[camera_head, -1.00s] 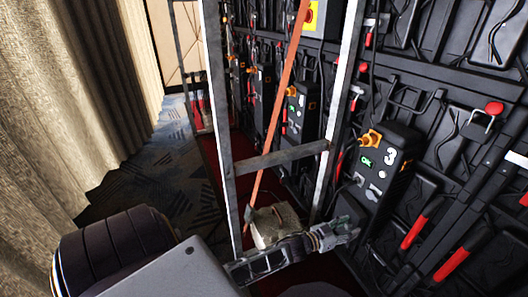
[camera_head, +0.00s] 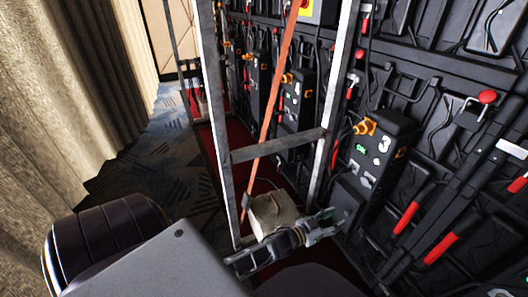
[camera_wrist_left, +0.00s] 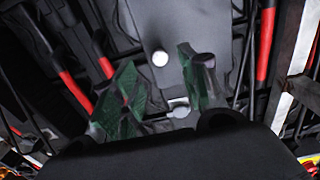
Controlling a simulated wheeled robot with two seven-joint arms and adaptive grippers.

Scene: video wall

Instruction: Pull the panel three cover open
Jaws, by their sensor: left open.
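The black panel three unit (camera_head: 376,160) carries a white number 3 and a lit green display. It stands out from the black wall, right of centre in the head view. My left gripper (camera_head: 330,228) is open, its fingers pointing right at the lower part of this unit. I cannot tell whether they touch it. The cover's edge is not clear. My right gripper is not in view.
A metal frame (camera_head: 281,147) with upright posts stands left of the unit, close to my left arm. An orange strap (camera_head: 273,95) runs down to a pale block (camera_head: 271,212). Red handles (camera_head: 441,246) stick out at the right. Carpet (camera_head: 160,165) is open at the left.

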